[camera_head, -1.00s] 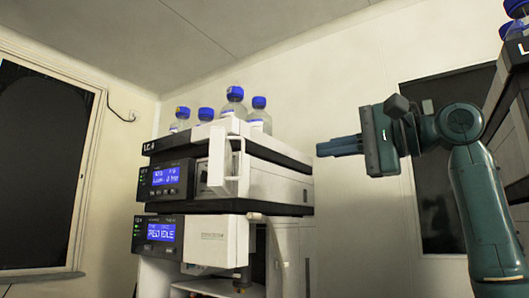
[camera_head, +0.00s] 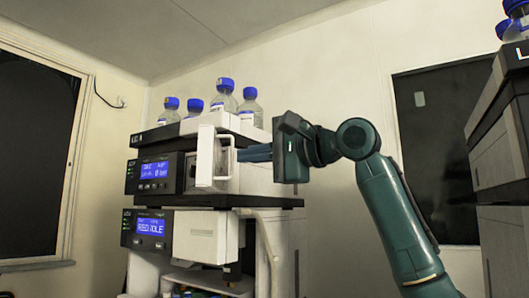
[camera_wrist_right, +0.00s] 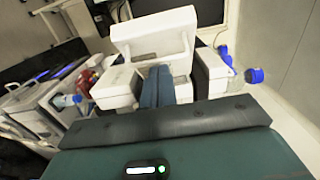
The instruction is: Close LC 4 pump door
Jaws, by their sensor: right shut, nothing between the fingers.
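The LC 4 stack (camera_head: 252,188) stands left of centre in the head view. On its upper display unit the white pump door (camera_head: 206,152) is swung open, with its handle toward me. My right gripper (camera_head: 240,153) is shut and empty, its fingertips close to the right side of the open door; I cannot tell whether they touch it. In the right wrist view my shut fingers (camera_wrist_right: 157,85) point at a white open panel (camera_wrist_right: 150,38), which looks like this door. My left gripper is not in view.
Several blue-capped bottles (camera_head: 226,96) stand on top of the stack. A white-fronted lower unit (camera_head: 203,236) sits below the door. Another stack (camera_head: 503,150) stands at the right edge. The wall behind is plain, with a dark door (camera_head: 440,150).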

